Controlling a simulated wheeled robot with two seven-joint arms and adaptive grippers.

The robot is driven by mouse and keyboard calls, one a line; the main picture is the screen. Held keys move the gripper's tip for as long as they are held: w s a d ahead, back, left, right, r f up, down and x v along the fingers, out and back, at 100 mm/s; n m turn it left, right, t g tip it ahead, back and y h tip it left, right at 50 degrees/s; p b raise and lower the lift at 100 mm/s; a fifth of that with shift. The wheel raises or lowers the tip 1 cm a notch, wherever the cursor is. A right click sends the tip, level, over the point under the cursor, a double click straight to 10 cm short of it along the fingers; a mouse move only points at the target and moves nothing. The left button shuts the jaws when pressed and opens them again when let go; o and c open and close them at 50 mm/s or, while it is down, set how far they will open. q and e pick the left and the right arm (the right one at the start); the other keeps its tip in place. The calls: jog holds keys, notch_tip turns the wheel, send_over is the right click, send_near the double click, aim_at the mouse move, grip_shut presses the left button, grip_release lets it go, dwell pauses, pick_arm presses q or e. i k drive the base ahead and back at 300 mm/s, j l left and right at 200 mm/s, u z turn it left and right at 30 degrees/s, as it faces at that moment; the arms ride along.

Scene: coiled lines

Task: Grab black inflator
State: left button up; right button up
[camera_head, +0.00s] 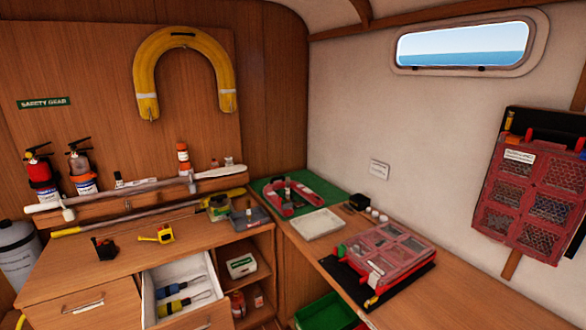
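Another small black object (358,202) sits on the right counter beside small round containers. A red U-shaped item (291,198) lies on a green mat (337,196) in the corner, with a small dark upright piece between its arms. Neither of my grippers is in view.
An open white drawer (168,272) with screwdriver-like tools juts out below the left counter. A white tray (317,223) and a red compartment case (385,256) lie on the right counter. A green crate (324,312) stands below. A long pole (140,213) lies along the left counter.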

aim_at(106, 250)
jog(key=u, duration=1.05)
